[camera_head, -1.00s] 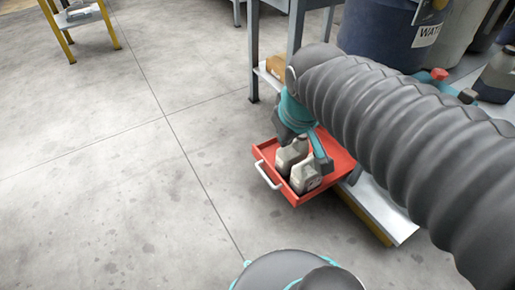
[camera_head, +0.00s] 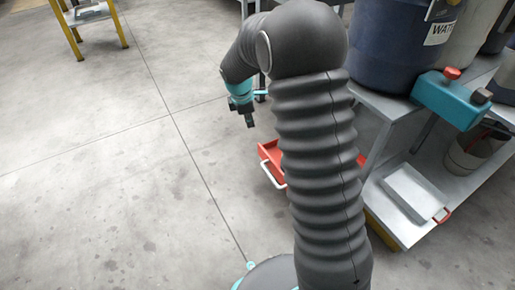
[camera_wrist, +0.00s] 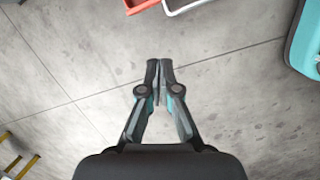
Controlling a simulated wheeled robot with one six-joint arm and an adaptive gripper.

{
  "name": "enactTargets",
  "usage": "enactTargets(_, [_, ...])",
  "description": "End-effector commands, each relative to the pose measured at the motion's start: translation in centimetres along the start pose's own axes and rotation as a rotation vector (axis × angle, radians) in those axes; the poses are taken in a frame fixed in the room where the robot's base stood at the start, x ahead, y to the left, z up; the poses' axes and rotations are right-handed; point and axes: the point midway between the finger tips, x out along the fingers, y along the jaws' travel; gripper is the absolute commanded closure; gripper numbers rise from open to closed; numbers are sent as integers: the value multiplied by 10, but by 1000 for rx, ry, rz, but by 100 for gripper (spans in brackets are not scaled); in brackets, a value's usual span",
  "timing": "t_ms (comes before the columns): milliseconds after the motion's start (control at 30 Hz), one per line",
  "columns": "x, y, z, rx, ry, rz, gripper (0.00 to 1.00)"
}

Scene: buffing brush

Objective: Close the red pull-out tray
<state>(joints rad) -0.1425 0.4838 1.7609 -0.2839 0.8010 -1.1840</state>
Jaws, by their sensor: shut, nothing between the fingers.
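The red pull-out tray (camera_head: 268,154) juts out from under the workbench in the head view, extended over the floor, with much of it hidden behind my arm. Its front has a white handle (camera_head: 271,175). The wrist view shows only a bit of the red tray edge (camera_wrist: 140,5) and the white handle (camera_wrist: 185,7) at the top. My gripper (camera_head: 249,120) hangs above the floor, left of the tray and apart from it. In the wrist view my gripper (camera_wrist: 159,65) is shut and empty, with bare floor beneath.
The workbench's lower shelf (camera_head: 385,222) carries a white tray (camera_head: 416,194) with a red handle. A teal container (camera_head: 452,98) with a red cap and a dark blue barrel (camera_head: 390,50) stand on the bench. A yellow-legged stand (camera_head: 75,30) is at far left. Floor left of my gripper is clear.

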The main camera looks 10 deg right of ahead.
Motion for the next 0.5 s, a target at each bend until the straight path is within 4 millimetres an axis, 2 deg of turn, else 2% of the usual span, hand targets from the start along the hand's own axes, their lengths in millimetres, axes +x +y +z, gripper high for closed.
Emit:
enactTargets(33, [25, 6, -9, -63, -9, -18, 100])
enactTargets(200, [82, 19, -29, -247, -28, -50, 100])
enactTargets(300, [104, 23, -37, -319, -35, -62, 100])
enactTargets(500, [126, 25, -42, -380, -40, -72, 100])
